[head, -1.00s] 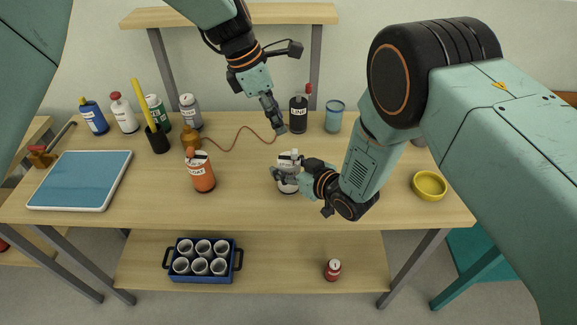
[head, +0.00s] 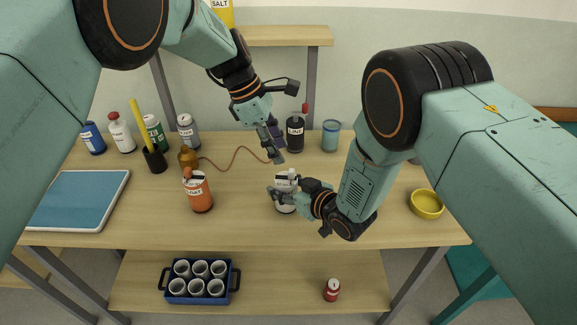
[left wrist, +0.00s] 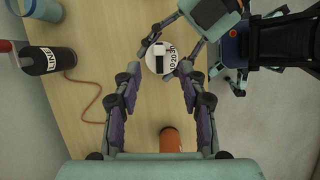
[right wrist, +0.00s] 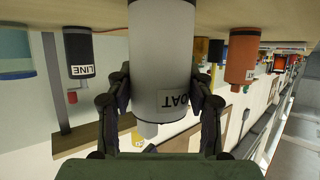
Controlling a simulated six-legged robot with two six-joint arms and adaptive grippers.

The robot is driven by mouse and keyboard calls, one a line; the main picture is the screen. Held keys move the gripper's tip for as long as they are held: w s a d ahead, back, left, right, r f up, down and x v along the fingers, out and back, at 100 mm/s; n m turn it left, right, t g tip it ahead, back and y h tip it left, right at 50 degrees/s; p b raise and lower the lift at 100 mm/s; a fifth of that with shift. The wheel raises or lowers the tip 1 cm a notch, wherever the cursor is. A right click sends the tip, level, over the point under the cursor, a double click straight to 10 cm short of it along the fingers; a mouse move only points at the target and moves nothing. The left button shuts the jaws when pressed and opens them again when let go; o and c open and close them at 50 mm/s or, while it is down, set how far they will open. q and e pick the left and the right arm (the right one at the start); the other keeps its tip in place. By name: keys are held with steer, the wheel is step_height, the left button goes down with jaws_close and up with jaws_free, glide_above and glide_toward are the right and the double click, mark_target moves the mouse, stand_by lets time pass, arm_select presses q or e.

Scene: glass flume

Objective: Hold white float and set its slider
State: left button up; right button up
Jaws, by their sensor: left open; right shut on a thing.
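The white float (head: 286,203) stands upright on the bench in the head view, partly hidden by my right gripper (head: 279,193). My right gripper is shut around its body. In the right wrist view the float (right wrist: 160,50) fills the space between the fingers, its label partly visible. The left wrist view shows the float's round top (left wrist: 162,66) with a dark slot and number marks; a small pale block there looks like the slider (left wrist: 156,53). My left gripper (head: 272,148) is open and empty above and behind the float, with its fingers (left wrist: 160,95) pointing toward it.
An orange float (head: 199,195) stands to the left. A dark LINE bottle (head: 295,135) with a red-brown cord and a blue cup (head: 331,135) are behind. A yellow bowl (head: 427,204) lies right, a blue tray (head: 78,200) left. The bench front is clear.

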mark_target(290, 170)
arm_select(q)
steer(key=x, duration=0.6)
steer(key=shift+f, duration=0.15)
steer(key=shift+d+f, duration=0.2)
steer(key=shift+d, duration=0.05)
steer(key=shift+c, duration=0.4)
jaws_close()
steer(key=shift+a, duration=0.15)
